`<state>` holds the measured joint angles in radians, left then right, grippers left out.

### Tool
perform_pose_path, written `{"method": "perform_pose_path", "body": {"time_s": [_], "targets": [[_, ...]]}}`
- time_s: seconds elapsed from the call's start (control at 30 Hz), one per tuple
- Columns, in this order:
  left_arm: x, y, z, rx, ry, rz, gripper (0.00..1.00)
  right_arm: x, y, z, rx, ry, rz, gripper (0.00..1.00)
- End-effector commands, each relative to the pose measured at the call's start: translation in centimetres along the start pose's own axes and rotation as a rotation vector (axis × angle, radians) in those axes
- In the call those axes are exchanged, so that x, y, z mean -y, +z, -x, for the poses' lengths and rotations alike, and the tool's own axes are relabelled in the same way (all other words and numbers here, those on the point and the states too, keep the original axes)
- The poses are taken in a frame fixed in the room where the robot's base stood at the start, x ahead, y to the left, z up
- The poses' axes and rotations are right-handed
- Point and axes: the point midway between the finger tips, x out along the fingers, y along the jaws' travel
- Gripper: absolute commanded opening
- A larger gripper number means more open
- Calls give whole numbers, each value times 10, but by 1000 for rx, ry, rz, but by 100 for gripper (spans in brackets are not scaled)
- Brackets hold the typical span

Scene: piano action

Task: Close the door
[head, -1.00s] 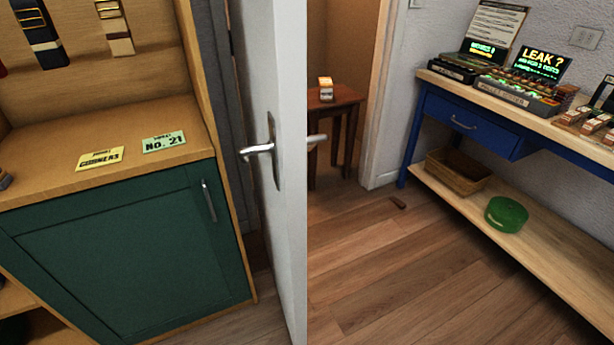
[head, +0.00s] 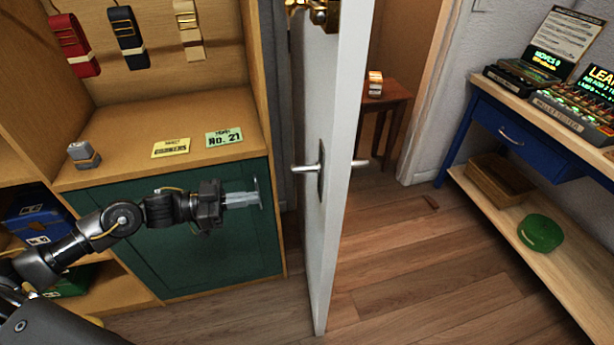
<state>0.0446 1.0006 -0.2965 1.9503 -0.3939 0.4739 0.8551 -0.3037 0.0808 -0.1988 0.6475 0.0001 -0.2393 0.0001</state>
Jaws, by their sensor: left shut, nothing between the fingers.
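A white door (head: 332,150) stands open in the middle of the head view, seen nearly edge-on. Its metal lever handle (head: 309,167) shows on the left face, and another lever sticks out on the right side. My left gripper (head: 256,196) is shut and empty. It is in front of the green cabinet front, left of the door and apart from it, a little lower than the handle. My right gripper is not in view.
A wooden cabinet with a green front (head: 170,250) stands on the left. A blue workbench (head: 492,125) stands on the right. A small wooden table (head: 390,100) is beyond the doorway.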

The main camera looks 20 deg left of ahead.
Motion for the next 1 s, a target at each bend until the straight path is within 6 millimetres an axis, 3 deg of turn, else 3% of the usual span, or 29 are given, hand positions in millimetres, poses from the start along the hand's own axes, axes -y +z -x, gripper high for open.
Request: {"method": "perform_pose_path", "body": {"time_s": [0.1, 0.37, 0.8, 1.0], "targets": [[-8, -14, 3, -5, 52, 8, 0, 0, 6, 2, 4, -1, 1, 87], [-8, -16, -8, -10, 53, 7, 0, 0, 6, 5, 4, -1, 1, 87], [-12, -19, -94, -11, 53, 7, 0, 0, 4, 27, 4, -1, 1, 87], [-14, -18, -122, -9, 52, 7, 0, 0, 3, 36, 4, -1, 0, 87]]}}
